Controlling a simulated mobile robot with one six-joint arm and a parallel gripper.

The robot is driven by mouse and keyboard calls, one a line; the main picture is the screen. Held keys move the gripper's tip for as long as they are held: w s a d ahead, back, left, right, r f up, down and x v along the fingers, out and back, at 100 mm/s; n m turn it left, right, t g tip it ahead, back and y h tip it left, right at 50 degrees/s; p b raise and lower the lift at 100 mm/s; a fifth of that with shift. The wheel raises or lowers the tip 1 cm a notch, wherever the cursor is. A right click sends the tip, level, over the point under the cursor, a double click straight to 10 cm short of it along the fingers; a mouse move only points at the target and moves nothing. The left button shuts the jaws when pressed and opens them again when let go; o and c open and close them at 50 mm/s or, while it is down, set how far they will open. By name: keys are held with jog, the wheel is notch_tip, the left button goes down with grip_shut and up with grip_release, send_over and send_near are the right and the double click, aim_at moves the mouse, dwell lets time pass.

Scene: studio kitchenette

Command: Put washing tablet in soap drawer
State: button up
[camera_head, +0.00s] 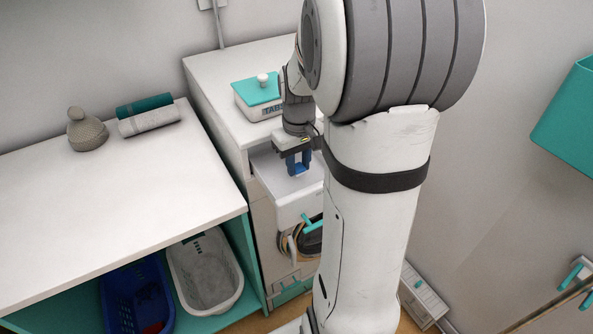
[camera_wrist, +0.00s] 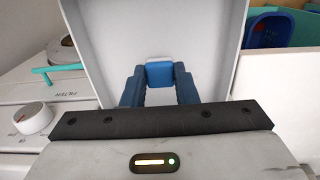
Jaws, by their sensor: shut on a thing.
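The washing tablet (camera_wrist: 159,74) is a small blue block between my fingertips in the wrist view. My gripper (camera_wrist: 159,82) is shut on it. The soap drawer (camera_wrist: 112,40) is white and pulled out, and its interior lies behind and around the tablet in the wrist view. In the head view my gripper (camera_head: 299,168), with blue fingers pointing down, is over the open soap drawer (camera_head: 272,180) at the front of the white machine. I cannot tell how far the tablet is above the drawer floor. The tablet is not clearly visible in the head view.
A white box with a teal lid (camera_head: 256,92) stands on the machine top. A knob (camera_wrist: 30,118) and a teal handle (camera_wrist: 56,69) are left of the drawer in the wrist view. A counter (camera_head: 110,205) adjoins at left, with baskets (camera_head: 205,270) below. My arm hides the machine's right side.

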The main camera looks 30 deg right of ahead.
aim_at(299, 181)
jog(key=shift+f, duration=1.45)
jog(key=shift+f, duration=0.25)
jog(key=o, duration=0.9)
jog(key=shift+r, duration=0.1)
jog(key=shift+o, duration=0.2)
notch_tip(299, 181, up, 12)
jog(key=s+a+f+t, duration=0.2)
jog(key=s+a, duration=1)
jog(key=s, duration=0.1)
jog(key=shift+a+f+t, duration=0.2)
jog(key=shift+a+t, duration=0.15)
jog(key=shift+t, duration=0.05)
